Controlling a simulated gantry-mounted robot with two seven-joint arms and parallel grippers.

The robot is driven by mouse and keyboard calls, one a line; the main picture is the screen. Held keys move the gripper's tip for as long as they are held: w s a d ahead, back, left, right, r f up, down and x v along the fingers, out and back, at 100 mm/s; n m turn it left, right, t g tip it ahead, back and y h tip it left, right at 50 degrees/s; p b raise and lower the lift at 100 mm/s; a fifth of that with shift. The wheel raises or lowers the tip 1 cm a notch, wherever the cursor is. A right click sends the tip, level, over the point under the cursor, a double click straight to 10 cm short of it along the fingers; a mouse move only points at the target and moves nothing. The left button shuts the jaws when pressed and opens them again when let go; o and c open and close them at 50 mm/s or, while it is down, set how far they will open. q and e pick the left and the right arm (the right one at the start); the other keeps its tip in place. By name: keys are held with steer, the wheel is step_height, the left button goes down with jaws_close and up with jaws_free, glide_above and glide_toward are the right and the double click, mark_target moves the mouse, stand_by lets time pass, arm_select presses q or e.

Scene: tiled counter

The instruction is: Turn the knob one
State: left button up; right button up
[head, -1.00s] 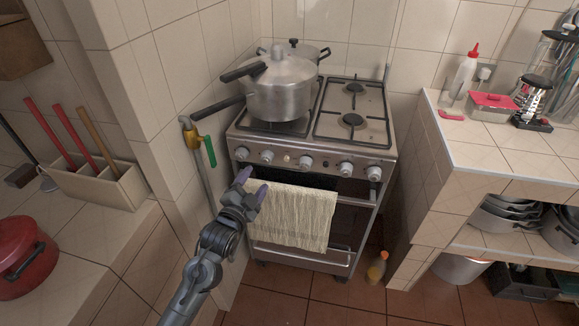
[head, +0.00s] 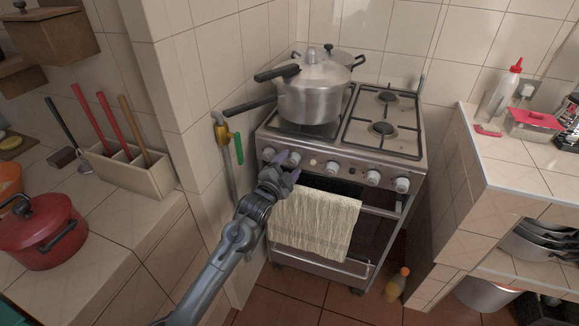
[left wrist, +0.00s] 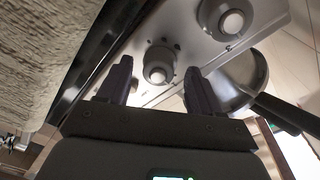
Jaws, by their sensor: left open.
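The stove's front panel carries a row of grey knobs. In the head view, the leftmost knob (head: 268,154) and the second knob (head: 294,159) are close to my left gripper (head: 288,166). My left gripper is open and empty, its fingers pointing at the panel. In the left wrist view, one round knob (left wrist: 158,66) shows between the two fingertips of my left gripper (left wrist: 158,78), and another knob (left wrist: 230,20) lies beyond the right finger. I cannot tell whether the fingers touch the knob. No label shows which knob is number one. My right gripper is out of view.
A cream towel (head: 315,222) hangs on the oven rail just below the knobs. A pressure cooker (head: 312,92) stands on the hob, its long handle reaching left. A tiled wall (head: 205,100) stands close left of the stove. An orange-capped bottle (head: 397,284) stands on the floor.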

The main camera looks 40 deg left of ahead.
arm_select(q)
steer(key=shift+w, duration=0.3)
steer(key=c, duration=1.1)
steer(key=shift+o, duration=0.2)
